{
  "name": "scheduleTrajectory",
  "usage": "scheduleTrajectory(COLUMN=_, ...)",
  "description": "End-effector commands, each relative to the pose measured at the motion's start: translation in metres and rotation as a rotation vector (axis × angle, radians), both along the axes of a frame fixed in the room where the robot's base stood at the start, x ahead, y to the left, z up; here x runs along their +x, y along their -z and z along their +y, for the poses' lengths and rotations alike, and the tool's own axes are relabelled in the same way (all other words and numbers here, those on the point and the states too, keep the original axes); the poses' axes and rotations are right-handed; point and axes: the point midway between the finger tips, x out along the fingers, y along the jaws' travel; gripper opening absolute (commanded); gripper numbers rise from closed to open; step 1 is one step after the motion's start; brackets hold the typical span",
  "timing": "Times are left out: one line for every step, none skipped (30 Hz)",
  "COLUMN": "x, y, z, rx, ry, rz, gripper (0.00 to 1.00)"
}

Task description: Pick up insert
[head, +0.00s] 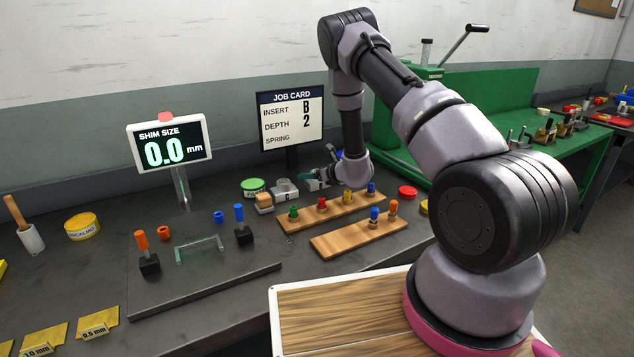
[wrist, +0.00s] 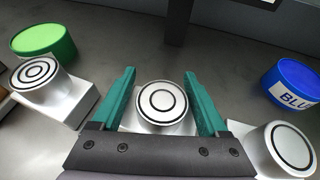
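Three round metal inserts stand on pale blocks in the wrist view. The middle insert (wrist: 164,103) has two rings on top and stands between the fingers of my gripper (wrist: 159,74). The gripper is open, one teal finger on each side; I cannot tell whether either touches it. The left insert (wrist: 38,76) has several rings, and the right insert (wrist: 288,148) has one large ring. In the head view, my gripper (head: 319,177) is low at the back of the bench, and my arm partly hides that area. The job card (head: 291,117) reads INSERT B, DEPTH 2.
A green tin (wrist: 44,41) stands at the left and a blue tin (wrist: 292,82) at the right. Wooden racks (head: 358,237) with coloured pegs stand in front of my gripper. The shim display (head: 168,145) reads 0.0 mm. A green press (head: 440,90) stands behind my arm.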

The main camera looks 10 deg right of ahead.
Motion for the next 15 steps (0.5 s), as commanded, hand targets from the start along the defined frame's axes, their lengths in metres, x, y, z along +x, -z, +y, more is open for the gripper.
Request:
scheduleTrajectory(x=0.0001, y=0.0001, z=-0.0008, rx=-0.001, ry=0.001, rz=0.001, gripper=0.51)
scheduleTrajectory(x=0.0001, y=0.0001, z=-0.0008, rx=-0.002, ry=0.001, rz=0.000, gripper=0.39)
scheduleTrajectory(x=0.0000, y=0.0000, z=-0.0008, rx=-0.002, ry=0.001, rz=0.000, gripper=0.24)
scheduleTrajectory(x=0.0000, y=0.0000, z=-0.0008, rx=-0.002, ry=0.001, rz=0.000, gripper=0.13)
scheduleTrajectory(x=0.0000, y=0.0000, z=-0.0008, rx=-0.002, ry=0.001, rz=0.000, gripper=0.01)
scheduleTrajectory(x=-0.0001, y=0.0000, z=-0.0007, rx=-0.002, ry=0.001, rz=0.000, gripper=0.00)
scheduleTrajectory(x=-0.0001, y=0.0000, z=-0.0007, rx=-0.002, ry=0.001, rz=0.000, gripper=0.00)
scheduleTrajectory(x=-0.0001, y=0.0000, z=-0.0007, rx=-0.002, ry=0.001, rz=0.000, gripper=0.00)
scheduleTrajectory(x=0.0005, y=-0.0009, z=-0.0007, rx=-0.001, ry=0.001, rz=-0.002, gripper=0.00)
scheduleTrajectory(x=0.0005, y=-0.0009, z=-0.0007, rx=-0.001, ry=0.001, rz=-0.002, gripper=0.00)
scheduleTrajectory(x=0.0005, y=-0.0009, z=-0.0007, rx=-0.001, ry=0.001, rz=-0.002, gripper=0.00)
scheduleTrajectory(x=0.0004, y=-0.0009, z=-0.0007, rx=-0.001, ry=0.001, rz=-0.002, gripper=0.00)
scheduleTrajectory(x=0.0004, y=-0.0009, z=-0.0007, rx=-0.001, ry=0.001, rz=-0.002, gripper=0.00)
scheduleTrajectory(x=0.0005, y=-0.0009, z=-0.0007, rx=-0.001, ry=0.001, rz=-0.002, gripper=0.00)
scheduleTrajectory(x=0.0004, y=-0.0014, z=-0.0007, rx=-0.001, ry=0.001, rz=-0.002, gripper=0.00)
